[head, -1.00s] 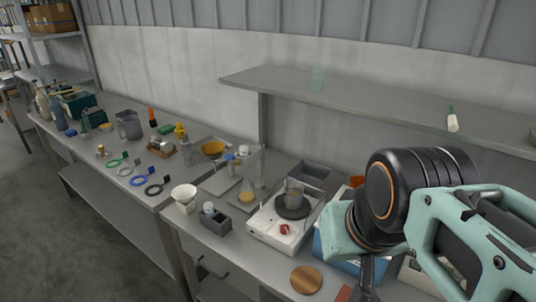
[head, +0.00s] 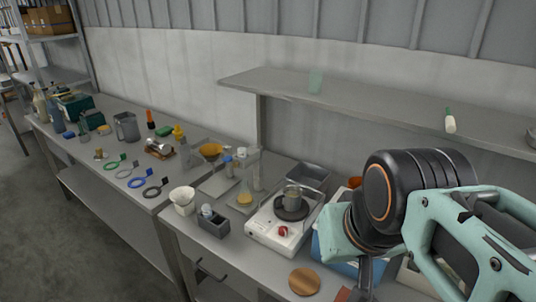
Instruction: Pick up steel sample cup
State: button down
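A small grey metallic-looking cup (head: 292,197) stands upright on the dark round plate of a white hotplate (head: 268,236). It may be the steel sample cup; a larger grey jug with a handle (head: 127,126) stands on the left bench. My gripper (head: 366,276) is at the bottom of the head view, right of the hotplate and apart from the cup. Only a dark part of it shows below my arm's wrist. Its fingertips are not clear, so I cannot tell if it is open or shut.
A grey shelf (head: 380,108) runs above the bench at the back. A wooden disc (head: 304,281) lies in front of the hotplate. A white beaker (head: 183,200), a grey block (head: 213,224) and a grey tray (head: 307,177) stand around it. My arm hides the bench's right side.

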aim_at(291, 195)
jog(key=z, duration=0.65)
jog(key=j+z, duration=0.15)
jog(key=z, duration=0.2)
jog(key=j+z, duration=0.15)
jog(key=z, duration=0.2)
jog(key=j+z, duration=0.2)
jog(key=z, duration=0.15)
jog(key=j+z, duration=0.3)
jog(key=k+j+z, duration=0.4)
jog(key=j, duration=0.3)
jog(key=j+z, duration=0.1)
jog(key=j, duration=0.35)
jog(key=k+j+u, duration=0.15)
jog(key=k, duration=0.15)
jog(key=k+u, duration=0.15)
jog(key=k, duration=0.2)
jog(key=i+j+z, duration=0.3)
jog(key=j, duration=0.2)
